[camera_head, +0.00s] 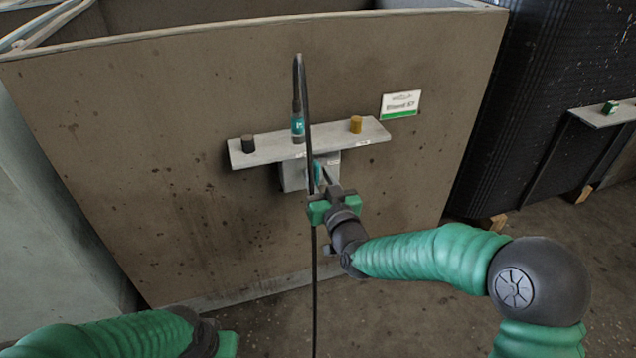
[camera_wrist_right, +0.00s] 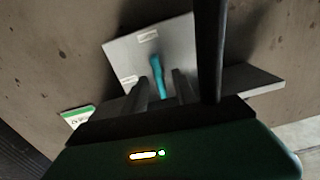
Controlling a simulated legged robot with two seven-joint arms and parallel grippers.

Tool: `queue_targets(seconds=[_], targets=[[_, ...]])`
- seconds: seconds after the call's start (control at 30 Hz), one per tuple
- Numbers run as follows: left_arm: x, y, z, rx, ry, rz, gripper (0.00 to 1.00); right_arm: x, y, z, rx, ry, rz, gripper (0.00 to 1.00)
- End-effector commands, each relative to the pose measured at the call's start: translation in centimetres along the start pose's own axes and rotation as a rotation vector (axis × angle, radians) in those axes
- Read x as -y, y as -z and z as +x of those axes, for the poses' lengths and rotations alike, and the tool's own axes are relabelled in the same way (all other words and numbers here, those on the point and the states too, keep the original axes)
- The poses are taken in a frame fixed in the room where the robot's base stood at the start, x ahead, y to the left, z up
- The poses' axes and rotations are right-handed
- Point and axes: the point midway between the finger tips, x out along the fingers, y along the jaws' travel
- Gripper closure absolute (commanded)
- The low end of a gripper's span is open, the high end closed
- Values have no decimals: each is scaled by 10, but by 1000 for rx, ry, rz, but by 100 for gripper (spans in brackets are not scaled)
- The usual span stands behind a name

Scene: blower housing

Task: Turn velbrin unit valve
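The valve shows as a teal handle (camera_head: 317,172) on a grey box (camera_head: 293,178) under a shelf on the brown housing. In the right wrist view the teal handle (camera_wrist_right: 158,75) stands out from the pale box face (camera_wrist_right: 125,55). My right gripper (camera_head: 325,178) is close in front of it. Its two fingers (camera_wrist_right: 162,90) are apart, one on each side of the handle's lower end in that view; I cannot tell whether they touch it. My left gripper (camera_head: 228,344) shows only its green body at the bottom edge; its fingers are hidden.
A black cable (camera_head: 313,290) hangs past my right gripper. A white-green sign (camera_head: 400,104) is on the brown wall (camera_head: 150,150); its text is unclear.

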Motion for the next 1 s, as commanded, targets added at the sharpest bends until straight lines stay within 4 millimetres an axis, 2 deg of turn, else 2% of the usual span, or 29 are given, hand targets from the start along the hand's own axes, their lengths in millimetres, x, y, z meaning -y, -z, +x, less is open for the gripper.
queue_targets(seconds=[0.3,0.57,1.0], targets=[[0,0,1,0,0,0,100,0,0,4,1,0,0,68],[0,0,1,0,0,0,100,0,0,4,1,0,0,100],[0,0,0,0,0,0,100,0,0,4,1,0,16,100]])
